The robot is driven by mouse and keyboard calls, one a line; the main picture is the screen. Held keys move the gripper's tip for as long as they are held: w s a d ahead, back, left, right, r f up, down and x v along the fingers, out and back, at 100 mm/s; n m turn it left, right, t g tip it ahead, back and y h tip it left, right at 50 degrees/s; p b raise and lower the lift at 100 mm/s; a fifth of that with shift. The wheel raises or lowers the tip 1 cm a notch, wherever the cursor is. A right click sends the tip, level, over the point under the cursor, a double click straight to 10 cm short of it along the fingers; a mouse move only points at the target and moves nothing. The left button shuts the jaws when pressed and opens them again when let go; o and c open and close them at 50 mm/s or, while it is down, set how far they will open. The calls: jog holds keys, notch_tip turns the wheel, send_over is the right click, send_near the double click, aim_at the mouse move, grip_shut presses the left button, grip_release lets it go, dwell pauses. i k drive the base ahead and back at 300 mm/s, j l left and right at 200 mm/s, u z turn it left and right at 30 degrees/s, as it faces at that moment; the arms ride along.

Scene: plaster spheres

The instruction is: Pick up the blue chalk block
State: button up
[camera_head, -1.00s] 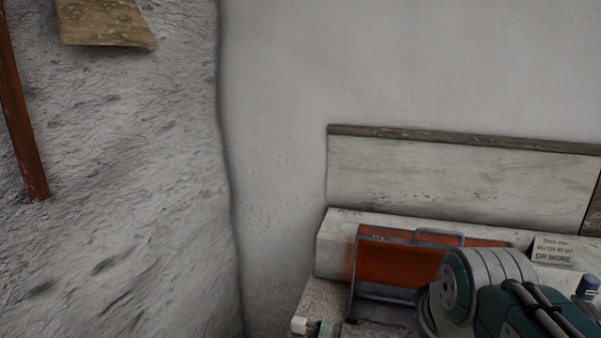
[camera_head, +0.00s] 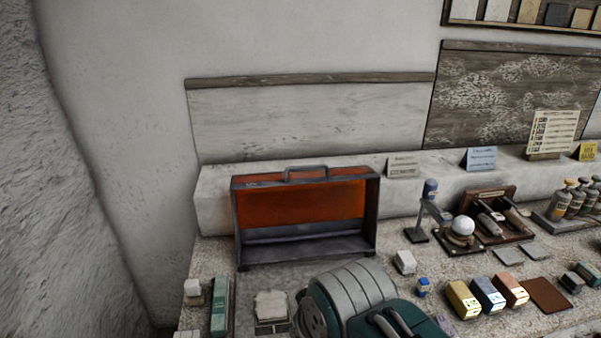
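Two small blue items lie on the speckled bench in the head view. One is a little blue block with a pale band (camera_head: 422,287), right of my arm. The other is a larger blue box with a white label (camera_head: 488,294), between a yellow box (camera_head: 463,299) and an orange box (camera_head: 512,290). I cannot tell which is the blue chalk block. My arm's grey and green link rises at the bottom middle, left of both. My gripper is out of the frame.
An open orange and grey case (camera_head: 305,250) stands at the back left. A white cube (camera_head: 404,262), a white ball on a stand (camera_head: 463,225) and several bottles (camera_head: 574,197) occupy the bench. A brown flat plate (camera_head: 549,295) lies right of the boxes. The wall closes off the back.

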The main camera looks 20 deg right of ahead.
aim_at(423, 284)
jog(key=z, duration=1.6)
